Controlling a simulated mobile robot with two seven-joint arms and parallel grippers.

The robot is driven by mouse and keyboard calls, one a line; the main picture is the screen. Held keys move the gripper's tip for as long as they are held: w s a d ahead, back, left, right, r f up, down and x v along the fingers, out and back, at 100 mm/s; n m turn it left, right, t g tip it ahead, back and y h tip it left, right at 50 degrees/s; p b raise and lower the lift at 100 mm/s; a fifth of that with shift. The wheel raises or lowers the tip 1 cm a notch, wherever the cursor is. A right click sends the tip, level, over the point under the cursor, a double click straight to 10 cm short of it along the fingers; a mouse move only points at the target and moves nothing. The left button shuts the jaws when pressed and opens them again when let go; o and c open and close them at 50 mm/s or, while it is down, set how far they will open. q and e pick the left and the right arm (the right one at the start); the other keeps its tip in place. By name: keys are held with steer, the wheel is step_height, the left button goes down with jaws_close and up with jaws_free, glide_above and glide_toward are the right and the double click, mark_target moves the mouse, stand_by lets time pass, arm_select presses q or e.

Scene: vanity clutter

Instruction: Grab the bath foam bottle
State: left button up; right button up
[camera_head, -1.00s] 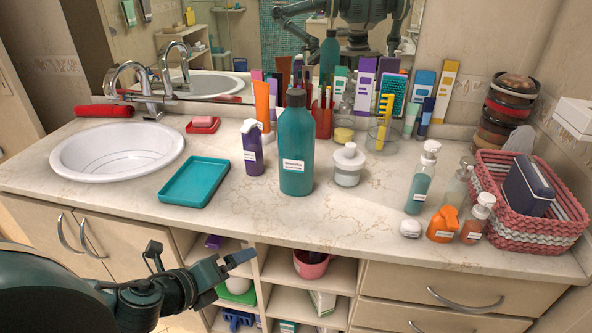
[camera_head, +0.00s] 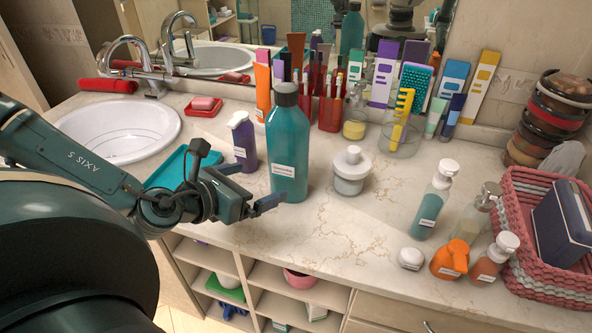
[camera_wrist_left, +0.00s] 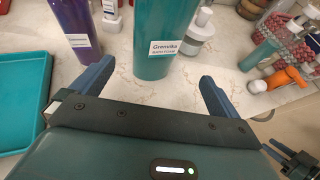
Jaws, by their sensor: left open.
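The bath foam bottle is most likely the tall teal bottle (camera_head: 289,150) with a black cap and a white label, upright on the counter. In the left wrist view the teal bottle (camera_wrist_left: 166,30) stands just beyond and between the fingers, its top cut off. My left gripper (camera_head: 258,188) is open and empty, in front of the bottle and slightly to its left, with its fingers pointing toward it. In the wrist view the left gripper (camera_wrist_left: 152,88) spans wider than the bottle, which is not between the fingertips.
A purple bottle (camera_head: 243,141) stands close left of the teal bottle, and a white-lidded jar (camera_head: 351,172) close right. A teal tray (camera_head: 168,172) lies behind my left arm. Pump bottles (camera_head: 434,200) and a pink basket (camera_head: 540,285) are at the right.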

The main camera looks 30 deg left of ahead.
mark_target(280, 173)
arm_select(q)
steer(key=x, duration=0.3)
steer(key=shift+a+f+b, duration=0.1)
steer(key=shift+a+b, duration=0.2)
steer(key=shift+a, duration=0.05)
steer(key=shift+w+d+f, duration=0.15)
steer(key=shift+w, duration=0.25)
steer(key=shift+w+d+b, duration=0.1)
steer(key=shift+w+b, duration=0.2)
steer(key=shift+w, duration=0.05)
steer(key=shift+w+f, duration=0.1)
steer(key=shift+w, duration=0.25)
steer(key=shift+w+f, duration=0.15)
steer(key=shift+w, duration=0.15)
steer(key=shift+w+d+f, duration=0.2)
steer(key=shift+w, duration=0.25)
steer(key=p+x, duration=0.1)
steer(key=x, duration=0.3)
steer(key=shift+w+a+p, duration=0.15)
steer(key=shift+w+p, duration=0.15)
steer(key=shift+p, duration=0.05)
steer(key=shift+w+f, duration=0.2)
arm_select(e)
steer(key=shift+s+f, duration=0.15)
steer(key=shift+s, duration=0.3)
